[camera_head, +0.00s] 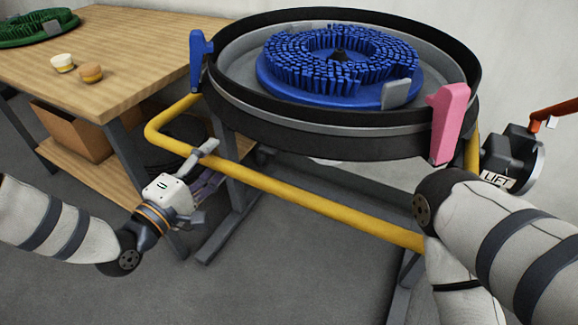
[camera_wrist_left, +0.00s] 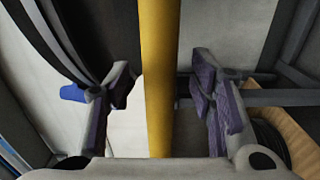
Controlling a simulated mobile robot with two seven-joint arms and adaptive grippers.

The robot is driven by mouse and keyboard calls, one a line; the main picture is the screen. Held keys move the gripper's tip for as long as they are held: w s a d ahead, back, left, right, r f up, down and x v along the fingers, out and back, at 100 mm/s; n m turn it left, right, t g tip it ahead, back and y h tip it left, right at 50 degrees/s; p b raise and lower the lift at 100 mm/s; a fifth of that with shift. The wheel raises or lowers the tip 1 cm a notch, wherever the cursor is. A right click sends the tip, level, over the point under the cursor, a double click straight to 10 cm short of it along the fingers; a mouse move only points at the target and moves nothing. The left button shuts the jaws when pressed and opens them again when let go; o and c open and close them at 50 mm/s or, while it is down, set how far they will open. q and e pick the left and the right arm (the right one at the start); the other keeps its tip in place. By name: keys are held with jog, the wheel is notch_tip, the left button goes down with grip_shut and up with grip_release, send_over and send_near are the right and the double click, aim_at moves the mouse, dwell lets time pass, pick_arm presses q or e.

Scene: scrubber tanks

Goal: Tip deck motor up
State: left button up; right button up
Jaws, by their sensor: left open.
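The round black deck (camera_head: 300,145) stands on a dark frame, with a blue bristle brush (camera_head: 340,75) lying in it. A yellow tube bar (camera_head: 320,208) runs around its near side; it also crosses the left wrist view upright (camera_wrist_left: 160,60). My left gripper (camera_head: 208,168) is at the bar's left part, below the deck rim. Its fingers are open, one on each side of the bar in the left wrist view (camera_wrist_left: 160,90), with gaps to both. A black unit labelled LIFT (camera_head: 510,160) is at the right. I cannot tell which part is the motor. My right gripper is not in view.
A blue latch (camera_head: 200,60) and a pink latch (camera_head: 447,122) sit on the deck rim. A wooden bench (camera_head: 120,65) at left holds a green brush (camera_head: 35,27) and two small knobs. A cardboard box (camera_head: 70,130) is beneath. Front floor is clear.

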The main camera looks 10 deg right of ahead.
aim_at(220, 81)
pick_arm(q)
grip_shut()
jog(key=r+p, duration=0.1)
jog(key=r, duration=0.1)
jog(key=w+r+p, duration=0.1)
jog(key=r, duration=0.2)
jog(key=d+r+p, duration=0.1)
jog(key=r, duration=0.1)
jog(key=shift+w+r+p, duration=0.2)
jog(key=shift+r+p, duration=0.1)
jog(key=shift+r, duration=0.1)
jog(key=shift+f, duration=0.25)
jog(key=r, duration=0.2)
jog(key=w+d+r+p, duration=0.1)
jog(key=r, duration=0.1)
jog(key=w+r, duration=0.1)
jog(key=r, duration=0.1)
jog(key=shift+w+d+r, duration=0.2)
jog(key=shift+d+r, duration=0.15)
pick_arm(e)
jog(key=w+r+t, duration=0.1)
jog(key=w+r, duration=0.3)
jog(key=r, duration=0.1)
pick_arm(q)
jog(key=shift+d, duration=0.1)
